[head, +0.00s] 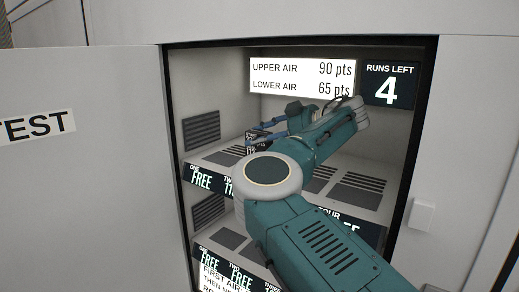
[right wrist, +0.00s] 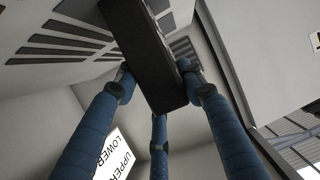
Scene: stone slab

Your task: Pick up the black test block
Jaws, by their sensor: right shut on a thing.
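The black test block (right wrist: 150,50) is a dark, long box between my blue fingers in the right wrist view. In the head view a small dark part with pale marks (head: 257,139) shows at the fingertips, over the upper shelf of the cabinet. My right gripper (head: 268,136) reaches into the upper bay and is shut on the block, with fingers on both sides of it (right wrist: 157,84). My own arm hides much of the shelf. I cannot tell whether the block touches the shelf. My left gripper is not in view.
The upper shelf (head: 218,158) has vented plates and a front label strip with "FREE" at slot one. A lower shelf (head: 232,240) has similar labels. A white air-points sign (head: 303,77) and a "RUNS LEFT" display (head: 389,86) stand behind. The dark door frame (head: 421,130) bounds the right side.

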